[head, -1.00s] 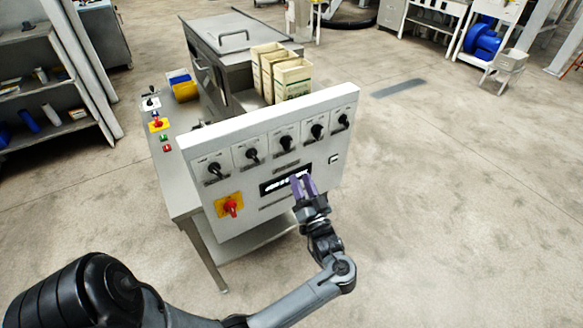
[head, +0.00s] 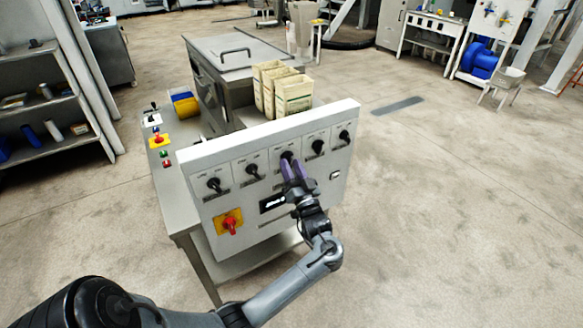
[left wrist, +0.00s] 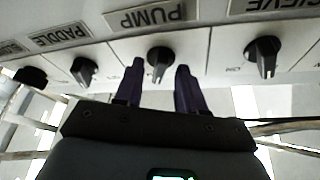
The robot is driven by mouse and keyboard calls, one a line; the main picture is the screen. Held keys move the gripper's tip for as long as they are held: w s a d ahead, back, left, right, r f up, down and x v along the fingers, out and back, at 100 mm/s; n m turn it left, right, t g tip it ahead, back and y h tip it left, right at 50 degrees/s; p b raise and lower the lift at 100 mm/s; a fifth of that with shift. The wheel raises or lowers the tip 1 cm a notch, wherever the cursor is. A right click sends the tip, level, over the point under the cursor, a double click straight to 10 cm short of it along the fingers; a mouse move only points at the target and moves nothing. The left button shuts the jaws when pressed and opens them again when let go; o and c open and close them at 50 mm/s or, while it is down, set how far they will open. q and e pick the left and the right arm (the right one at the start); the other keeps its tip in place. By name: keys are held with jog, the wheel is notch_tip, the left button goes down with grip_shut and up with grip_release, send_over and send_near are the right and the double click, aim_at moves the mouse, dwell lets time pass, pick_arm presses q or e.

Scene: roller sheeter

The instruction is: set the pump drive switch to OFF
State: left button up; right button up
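The control panel (head: 183,180) is a pale upright board with a row of several black rotary switches. The pump drive switch (head: 287,157) is the middle one in the head view. In the left wrist view the switch (left wrist: 159,58) shows below an upside-down PUMP label (left wrist: 152,17). My left gripper (head: 292,168) has purple fingers, spread apart and empty. In the left wrist view its fingertips (left wrist: 160,68) stand on either side of the pump knob, with gaps visible. I cannot tell whether they touch it. The right gripper is out of view.
Neighbouring knobs are close: the SIEVE knob (left wrist: 263,57) and the PADDLE knob (left wrist: 84,70). A red switch on a yellow plate (head: 229,225) sits low on the panel. Cream bins (head: 292,94) stand behind it. Open floor lies to the right.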

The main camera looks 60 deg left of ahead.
pick_arm(q)
jog(key=shift+a+r, duration=0.1)
jog(key=shift+a, duration=0.1)
grip_shut()
dwell(0.3)
